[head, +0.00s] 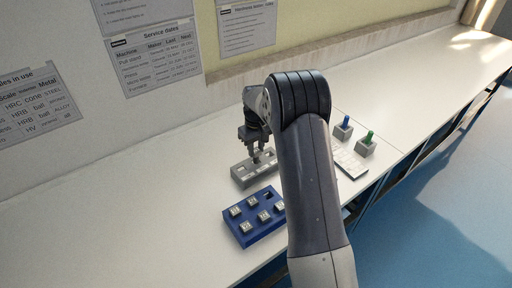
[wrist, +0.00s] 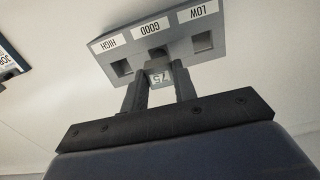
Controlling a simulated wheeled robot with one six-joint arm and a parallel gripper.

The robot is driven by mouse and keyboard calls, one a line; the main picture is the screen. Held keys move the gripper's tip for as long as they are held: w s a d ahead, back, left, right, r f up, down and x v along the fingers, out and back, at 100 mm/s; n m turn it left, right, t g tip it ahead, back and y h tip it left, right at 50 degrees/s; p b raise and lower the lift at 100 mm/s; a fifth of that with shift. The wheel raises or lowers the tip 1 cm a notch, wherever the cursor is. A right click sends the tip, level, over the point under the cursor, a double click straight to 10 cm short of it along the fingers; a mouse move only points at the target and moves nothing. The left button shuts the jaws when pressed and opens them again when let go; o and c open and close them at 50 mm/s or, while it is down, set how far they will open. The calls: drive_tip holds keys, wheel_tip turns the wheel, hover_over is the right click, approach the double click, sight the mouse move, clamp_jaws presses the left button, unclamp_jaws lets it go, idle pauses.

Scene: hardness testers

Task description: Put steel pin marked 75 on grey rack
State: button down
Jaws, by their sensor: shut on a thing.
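The steel pin marked 75 (wrist: 160,77) is between the fingers of my gripper (wrist: 160,90), which is shut on it. The grey rack (wrist: 180,28) has three square holes labelled HIGH, GOOD and LOW; the HIGH and LOW holes look empty. In the wrist view the pin's marked face overlaps the near side of the GOOD hole, whose dark far part shows. I cannot tell whether the pin touches the rack. In the head view my gripper (head: 257,156) points down at the grey rack (head: 241,173), and the pin is too small to make out.
A blue rack (head: 242,238) with several marked steel pins and one empty slot stands in front of the grey rack. To the right, beyond my arm, are a blue-topped block (head: 343,132), a green-topped block (head: 366,147) and a pale panel (head: 351,163). The wall is behind.

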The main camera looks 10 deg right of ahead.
drive_tip(key=shift+f+b, duration=1.1)
drive_tip(key=shift+f, duration=0.7)
drive_tip(key=c, duration=1.1)
unclamp_jaws()
drive_tip(key=shift+o, duration=0.2)
wheel_tip(320, 180, up, 11)
drive_tip(key=shift+f+b, duration=0.1)
drive_tip(key=shift+b, duration=0.3)
drive_tip(key=shift+f, duration=0.1)
wheel_tip(320, 180, down, 10)
drive_tip(key=shift+r+p, duration=0.15)
drive_tip(key=shift+p, duration=0.6)
